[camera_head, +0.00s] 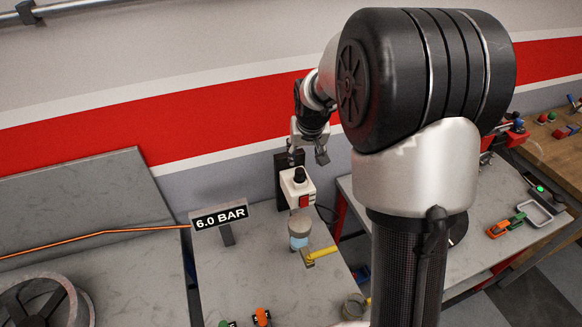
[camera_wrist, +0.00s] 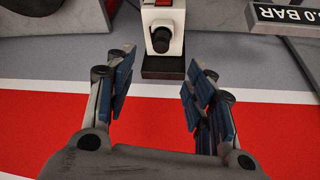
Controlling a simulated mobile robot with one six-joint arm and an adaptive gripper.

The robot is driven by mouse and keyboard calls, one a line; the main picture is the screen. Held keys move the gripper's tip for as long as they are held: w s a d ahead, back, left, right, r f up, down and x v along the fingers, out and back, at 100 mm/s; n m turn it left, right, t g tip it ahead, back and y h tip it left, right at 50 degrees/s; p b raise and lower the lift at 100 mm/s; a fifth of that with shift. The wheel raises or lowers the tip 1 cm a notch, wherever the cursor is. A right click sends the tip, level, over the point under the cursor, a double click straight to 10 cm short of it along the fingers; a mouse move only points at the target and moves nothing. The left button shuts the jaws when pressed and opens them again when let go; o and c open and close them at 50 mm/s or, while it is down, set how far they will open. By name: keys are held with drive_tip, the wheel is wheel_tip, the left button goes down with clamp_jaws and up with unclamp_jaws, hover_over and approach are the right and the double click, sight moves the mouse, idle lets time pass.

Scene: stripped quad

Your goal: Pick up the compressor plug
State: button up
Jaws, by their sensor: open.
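The black compressor plug (camera_head: 299,176) appears to be the short round black piece on a white box (camera_head: 296,193) with a red switch, standing at the back of the grey table. In the wrist view the plug (camera_wrist: 161,41) sits on the white box's face, near the top centre. My gripper (camera_head: 311,152) is above and just behind the plug in the head view. In the wrist view my gripper (camera_wrist: 159,85) has its fingers spread wide with nothing between them. The plug lies beyond the fingertips, roughly centred between them, apart from both.
A "6.0 BAR" sign (camera_head: 221,215) stands left of the box. A jar (camera_head: 299,231) and a yellow-handled tool (camera_head: 322,253) are in front of it. A black backing plate (camera_head: 284,172) rises behind the box. The red-striped wall (camera_head: 220,119) is close behind my gripper.

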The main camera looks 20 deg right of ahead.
hover_over(300, 172)
drive_tip(key=s, duration=0.3)
wheel_tip(300, 172, down, 8)
drive_tip(key=shift+w+a+f, duration=0.1)
drive_tip(key=shift+a+f, duration=0.05)
drive_tip(key=x, duration=0.6)
drive_tip(key=shift+w+a, duration=0.1)
drive_tip(key=shift+w, duration=0.35)
drive_tip(key=shift+c, duration=0.5)
clamp_jaws()
